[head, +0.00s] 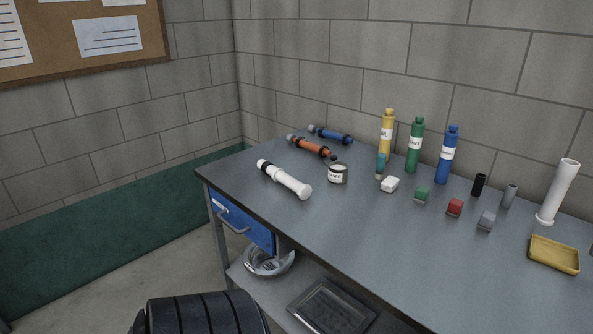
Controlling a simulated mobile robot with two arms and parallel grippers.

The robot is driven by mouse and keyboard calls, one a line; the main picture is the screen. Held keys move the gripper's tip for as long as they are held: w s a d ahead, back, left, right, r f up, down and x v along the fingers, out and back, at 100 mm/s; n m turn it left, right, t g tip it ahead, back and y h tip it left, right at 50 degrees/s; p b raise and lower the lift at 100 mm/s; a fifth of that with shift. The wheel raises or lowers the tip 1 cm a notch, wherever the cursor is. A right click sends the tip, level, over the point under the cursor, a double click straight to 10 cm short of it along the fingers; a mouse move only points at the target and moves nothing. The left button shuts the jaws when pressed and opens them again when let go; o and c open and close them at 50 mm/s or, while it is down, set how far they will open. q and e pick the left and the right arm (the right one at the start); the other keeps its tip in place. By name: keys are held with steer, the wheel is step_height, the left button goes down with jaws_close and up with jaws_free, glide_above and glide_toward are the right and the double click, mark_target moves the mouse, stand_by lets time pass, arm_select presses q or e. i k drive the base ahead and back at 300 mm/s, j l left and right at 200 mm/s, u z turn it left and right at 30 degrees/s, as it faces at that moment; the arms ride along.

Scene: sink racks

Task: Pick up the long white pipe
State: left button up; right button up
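Two white pipes are on the grey workbench in the head view. One white pipe (290,182) lies on its side near the left end, with a black ring close to its far end. Another long, plain white pipe (558,194) stands at the right end, leaning slightly, with a wider foot and an open top. Nothing touches either pipe. Neither of my grippers is in view, so their state does not show.
The workbench (340,229) has bare room along its front. A yellow tray (553,255) sits before the standing pipe. A blue drawer (241,222) hangs below.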

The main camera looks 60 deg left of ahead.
mark_target(303, 191)
steer(key=k+j+u, duration=0.45)
steer(key=j, duration=0.15)
steer(key=k+j+u, duration=0.25)
steer(key=i+u, duration=0.1)
steer(key=u, duration=0.85)
steer(key=i+j, duration=0.05)
